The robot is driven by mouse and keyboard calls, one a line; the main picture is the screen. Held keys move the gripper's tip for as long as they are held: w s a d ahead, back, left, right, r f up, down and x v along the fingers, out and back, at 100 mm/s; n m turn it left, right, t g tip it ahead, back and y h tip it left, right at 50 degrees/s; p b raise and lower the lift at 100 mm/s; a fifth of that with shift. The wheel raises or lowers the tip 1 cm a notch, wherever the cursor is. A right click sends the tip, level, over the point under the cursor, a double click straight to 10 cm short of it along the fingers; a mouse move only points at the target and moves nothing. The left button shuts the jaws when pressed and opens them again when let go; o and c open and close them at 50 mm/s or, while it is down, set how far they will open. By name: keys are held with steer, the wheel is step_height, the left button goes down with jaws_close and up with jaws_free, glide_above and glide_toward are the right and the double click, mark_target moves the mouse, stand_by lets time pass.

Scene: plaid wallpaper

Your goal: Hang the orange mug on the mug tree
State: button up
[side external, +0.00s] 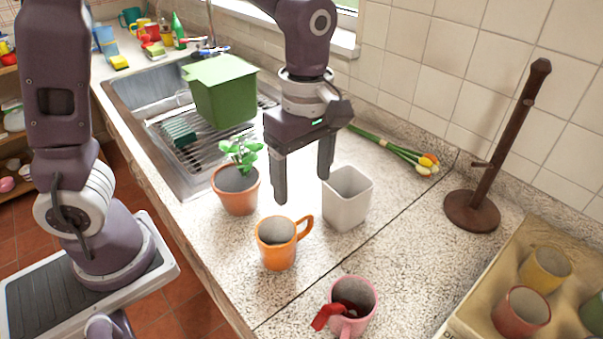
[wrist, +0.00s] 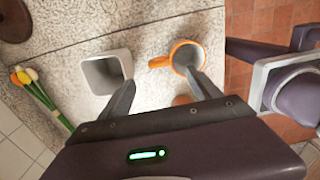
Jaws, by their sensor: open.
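The orange mug (side external: 277,243) stands upright on the counter, its handle pointing right and back in the side view. In the wrist view the orange mug (wrist: 187,58) shows from above, empty, with its handle to the left. The mug tree (side external: 492,160) is a dark brown post on a round base with a short peg, at the back right; part of its base (wrist: 14,20) shows in the wrist view corner. My gripper (side external: 305,185) is open and empty, pointing down above and behind the mug; its fingertips (wrist: 162,84) show apart in the wrist view.
A white square pot (side external: 347,200) stands close to the mug handle and my gripper. A potted plant (side external: 237,185) is left of the mug. A pink mug (side external: 351,305) with something red is in front. Yellow flowers (side external: 405,155) lie behind. A tray (side external: 500,262) holds several mugs.

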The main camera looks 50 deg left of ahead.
steer(key=s+a+r+m+t, duration=0.3)
steer(key=s+r+m, duration=0.1)
steer(key=s+m, duration=0.3)
steer(key=s+a+r+m+t, duration=0.3)
steer(key=s+m, duration=0.4)
steer(key=m, duration=0.4)
step_height(320, 180, up, 2)
steer(key=shift+s+a, duration=0.35)
steer(key=shift+a, duration=0.25)
steer(key=c, duration=0.9)
